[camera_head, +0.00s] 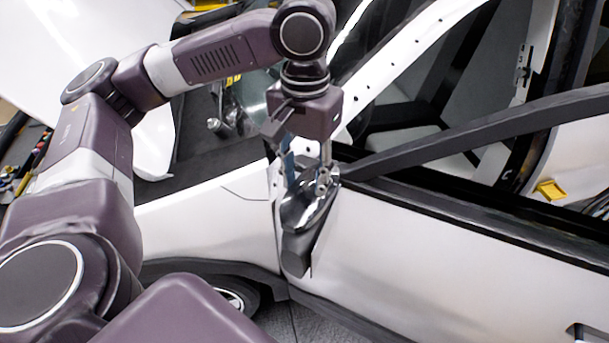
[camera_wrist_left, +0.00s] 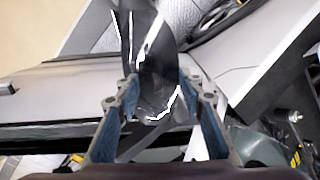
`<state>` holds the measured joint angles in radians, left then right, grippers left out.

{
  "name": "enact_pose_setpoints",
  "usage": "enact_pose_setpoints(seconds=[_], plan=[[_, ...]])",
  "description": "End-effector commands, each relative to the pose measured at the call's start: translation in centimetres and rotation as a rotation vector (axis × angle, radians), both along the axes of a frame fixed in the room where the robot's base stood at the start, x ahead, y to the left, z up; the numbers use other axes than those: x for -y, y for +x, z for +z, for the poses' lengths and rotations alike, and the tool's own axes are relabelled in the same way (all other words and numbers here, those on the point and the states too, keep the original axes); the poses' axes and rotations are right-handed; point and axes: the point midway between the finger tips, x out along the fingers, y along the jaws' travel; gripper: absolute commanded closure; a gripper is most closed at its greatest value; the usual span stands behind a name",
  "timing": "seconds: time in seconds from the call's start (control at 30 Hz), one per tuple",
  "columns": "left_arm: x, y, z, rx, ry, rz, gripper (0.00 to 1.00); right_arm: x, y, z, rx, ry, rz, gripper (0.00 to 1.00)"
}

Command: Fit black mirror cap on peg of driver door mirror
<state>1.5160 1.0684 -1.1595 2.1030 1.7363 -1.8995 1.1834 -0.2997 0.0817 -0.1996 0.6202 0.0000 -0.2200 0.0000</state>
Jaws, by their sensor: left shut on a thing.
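My left gripper (camera_head: 308,182) points down at the front corner of the driver door in the head view. Its fingers are shut on the glossy black mirror cap (camera_head: 308,210). In the left wrist view the cap (camera_wrist_left: 152,62) shows between the blue-padded fingers of the gripper (camera_wrist_left: 160,88). A dull dark part (camera_head: 296,255), seemingly the door mirror, shows directly below the cap in the head view. The cap overlaps it there; I cannot tell whether they touch. The peg is hidden. My right gripper is not in view.
The white driver door (camera_head: 430,245) fills the lower right, with its open window frame above. The white fender (camera_head: 215,210) and front wheel (camera_head: 235,298) are to the left. A yellow part (camera_head: 550,190) lies at the far right.

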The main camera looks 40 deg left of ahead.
Motion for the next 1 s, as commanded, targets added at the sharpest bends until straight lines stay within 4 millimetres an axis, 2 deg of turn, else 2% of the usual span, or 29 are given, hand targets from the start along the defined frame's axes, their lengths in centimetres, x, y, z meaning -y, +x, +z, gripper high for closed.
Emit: enact_pose_setpoints(seconds=[0.5, 1.0], plan=[[0.0, 0.0, -1.4, -0.001, 0.0, 0.0, 0.9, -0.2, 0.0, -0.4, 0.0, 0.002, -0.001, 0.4], [0.0, 0.0, 0.1, 0.001, -0.001, -0.001, 0.9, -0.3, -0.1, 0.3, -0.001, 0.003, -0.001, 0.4]])
